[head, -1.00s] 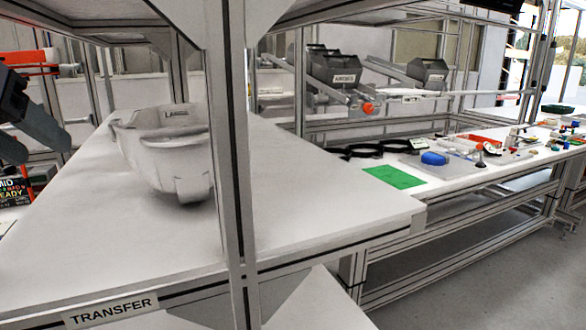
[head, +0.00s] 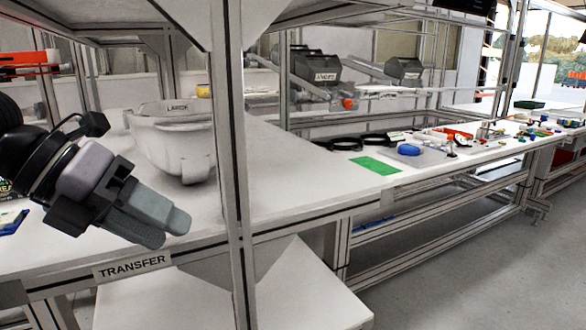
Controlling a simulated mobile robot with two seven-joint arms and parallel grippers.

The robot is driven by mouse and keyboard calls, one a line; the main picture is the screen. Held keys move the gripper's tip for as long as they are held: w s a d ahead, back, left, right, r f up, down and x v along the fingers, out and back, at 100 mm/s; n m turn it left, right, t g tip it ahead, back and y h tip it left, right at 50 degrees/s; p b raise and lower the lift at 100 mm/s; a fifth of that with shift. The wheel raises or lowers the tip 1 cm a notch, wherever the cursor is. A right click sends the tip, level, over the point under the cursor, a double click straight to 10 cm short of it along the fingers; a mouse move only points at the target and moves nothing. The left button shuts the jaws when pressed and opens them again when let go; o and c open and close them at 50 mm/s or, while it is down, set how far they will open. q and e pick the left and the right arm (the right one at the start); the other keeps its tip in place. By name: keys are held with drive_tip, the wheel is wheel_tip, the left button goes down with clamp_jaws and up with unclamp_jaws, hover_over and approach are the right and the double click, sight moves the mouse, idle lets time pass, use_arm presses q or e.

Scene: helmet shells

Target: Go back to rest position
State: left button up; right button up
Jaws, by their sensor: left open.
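My left gripper (head: 165,228) shows at the left, in front of and above the near edge of the transfer table, with its fingers pointing down and to the right. It is open and holds nothing. A white helmet shell (head: 172,150) sits on the white transfer table (head: 285,185), behind the gripper and apart from it. Part of the shell's right side is close to the upright post. My right gripper is not in view.
A grey metal post (head: 232,170) stands at the table's front edge. A "TRANSFER" label (head: 133,265) is on that edge. To the right, a bench carries a green mat (head: 375,165), a blue item (head: 408,150) and black rings (head: 345,143). The floor (head: 450,260) at the right is clear.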

use_arm(q)
drive_tip(key=s+d+f+g+h, duration=0.3)
drive_tip(key=d+g+h, duration=0.1)
drive_tip(key=d+h, duration=0.5)
drive_tip(key=w+a+f+n+t+y, duration=0.35)
drive_tip(key=f+n+t, duration=0.5)
drive_tip(key=n, duration=0.55)
drive_tip(key=w+a+f+n+t+y, duration=0.2)
drive_tip(key=w+f+n+t+y, duration=0.2)
drive_tip(key=f+n+t, duration=0.75)
drive_tip(key=s+a+f+n+g+y, duration=0.2)
drive_tip(key=s+f+n+g+y, duration=0.25)
drive_tip(key=s+f, duration=0.5)
drive_tip(key=s+a+f+n+g+y, duration=0.25)
drive_tip(key=s+f+n+g, duration=0.35)
drive_tip(key=f, duration=0.7)
wheel_tip(320, 180, up, 10)
drive_tip(key=p, duration=1.2)
drive_tip(key=shift+s+a+t, duration=0.2)
drive_tip(key=shift+a+t, duration=0.15)
drive_tip(key=shift+a, duration=0.05)
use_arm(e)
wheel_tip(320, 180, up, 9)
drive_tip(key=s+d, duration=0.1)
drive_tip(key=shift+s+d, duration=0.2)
